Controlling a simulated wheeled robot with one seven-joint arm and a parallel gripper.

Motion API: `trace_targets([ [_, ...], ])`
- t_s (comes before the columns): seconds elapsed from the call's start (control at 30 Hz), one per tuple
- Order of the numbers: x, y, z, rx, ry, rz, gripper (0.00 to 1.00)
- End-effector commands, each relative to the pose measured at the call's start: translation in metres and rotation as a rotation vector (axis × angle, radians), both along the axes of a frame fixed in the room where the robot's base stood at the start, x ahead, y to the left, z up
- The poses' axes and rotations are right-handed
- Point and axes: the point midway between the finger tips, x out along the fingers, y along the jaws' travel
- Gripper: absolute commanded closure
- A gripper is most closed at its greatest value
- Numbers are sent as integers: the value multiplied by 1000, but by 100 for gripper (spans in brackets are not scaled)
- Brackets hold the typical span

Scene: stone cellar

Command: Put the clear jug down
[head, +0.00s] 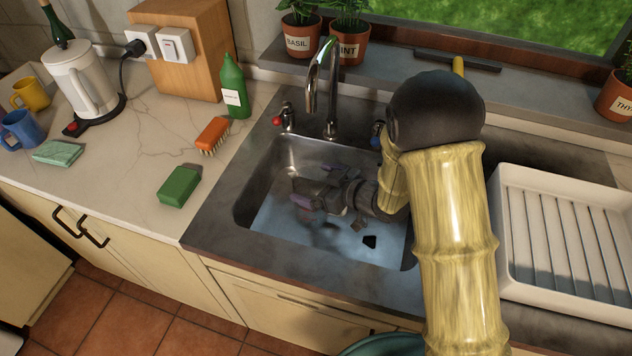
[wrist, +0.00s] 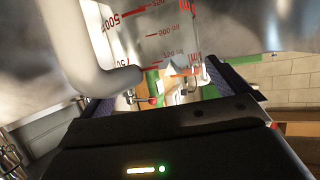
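The clear jug, with red measuring marks and a pale handle, shows close up in the wrist view (wrist: 165,35). My gripper (wrist: 170,88) has one finger at each side of the jug's lower body, and both fingers seem to touch it. In the head view my gripper (head: 318,190) reaches down into the sink basin (head: 262,180), over the left part of it. The jug is too see-through to make out clearly there. I cannot tell whether its base touches the sink floor.
A tap (head: 322,85) stands behind the basin. A white draining rack (head: 505,225) is at the right. On the left counter are a green sponge (head: 179,187), an orange brush (head: 212,134), a green bottle (head: 235,90) and a white kettle (head: 85,85). The counter's front middle is clear.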

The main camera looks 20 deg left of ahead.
Motion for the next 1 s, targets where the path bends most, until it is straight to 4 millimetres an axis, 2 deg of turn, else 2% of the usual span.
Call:
trace_targets([
  [0.2,0,0,5,0,-1,0,0],
  [0.27,-1,-5,5,0,0,-2,0],
  [0.37,-3,-17,10,0,0,-3,0],
  [0.8,-21,-92,42,0,-1,-3,0],
  [1.0,-26,-107,49,0,-1,0,0],
])
